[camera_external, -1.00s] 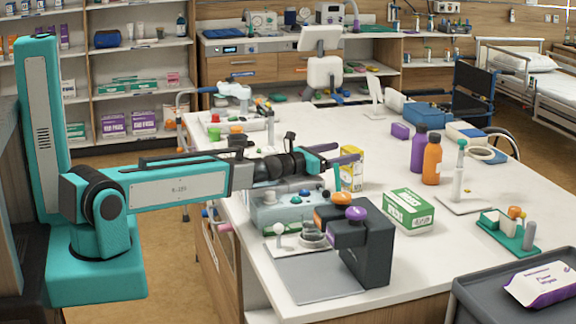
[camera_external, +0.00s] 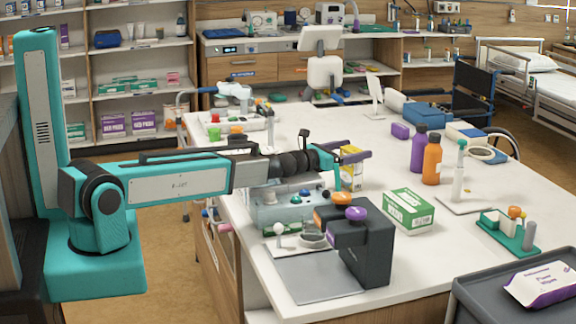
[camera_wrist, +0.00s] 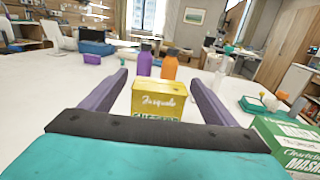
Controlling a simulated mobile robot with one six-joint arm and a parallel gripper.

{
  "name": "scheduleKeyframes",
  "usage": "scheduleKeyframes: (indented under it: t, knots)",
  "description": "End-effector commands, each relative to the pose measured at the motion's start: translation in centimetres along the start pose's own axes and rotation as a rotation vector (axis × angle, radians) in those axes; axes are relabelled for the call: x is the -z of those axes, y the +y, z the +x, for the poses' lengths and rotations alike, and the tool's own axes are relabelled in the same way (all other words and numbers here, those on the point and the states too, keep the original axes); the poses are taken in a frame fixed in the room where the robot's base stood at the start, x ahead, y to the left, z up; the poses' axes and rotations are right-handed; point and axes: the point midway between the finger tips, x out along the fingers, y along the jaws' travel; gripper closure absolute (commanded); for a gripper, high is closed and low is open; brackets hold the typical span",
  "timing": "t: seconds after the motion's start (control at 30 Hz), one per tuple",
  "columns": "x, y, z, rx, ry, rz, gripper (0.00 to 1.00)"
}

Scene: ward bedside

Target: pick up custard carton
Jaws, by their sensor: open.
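The custard carton is a small yellow box with green at the bottom of its front. In the wrist view the carton (camera_wrist: 158,98) stands upright on the white table, straight ahead and between my two purple fingers. In the external view the carton (camera_external: 357,177) is partly hidden behind my gripper (camera_external: 358,157). My gripper, also in the wrist view (camera_wrist: 158,80), is open, with a finger on each side of the carton's outline. Gaps show on both sides, and I see no contact. The carton's lower part is hidden by my gripper's palm in the wrist view.
A purple bottle (camera_external: 418,150) and an orange bottle (camera_external: 432,160) stand beyond the carton. A green-and-white mask box (camera_external: 408,211) is at its right. A dark grey device (camera_external: 368,245) stands at the near side. Open tabletop lies between the carton and the bottles.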

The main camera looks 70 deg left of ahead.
Motion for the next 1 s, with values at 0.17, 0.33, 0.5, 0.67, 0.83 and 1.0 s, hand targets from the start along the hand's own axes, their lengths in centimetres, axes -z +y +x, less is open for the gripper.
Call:
scheduleKeyframes:
  t: [0.17,0.33,0.5,0.67,0.83,1.0]
  knots:
    - [0.00,0.00,-0.01,0.000,0.000,0.000,0.19]
    - [-0.01,0.00,-0.01,0.000,0.000,0.000,0.34]
    - [0.00,0.00,-0.01,0.000,0.000,0.000,0.63]
    - [-0.01,0.00,-0.01,0.000,0.000,0.000,0.90]
    - [-0.14,-0.02,0.00,0.001,-0.002,-0.001,1.00]
    - [-0.20,-0.02,0.00,0.001,-0.002,-0.001,1.00]
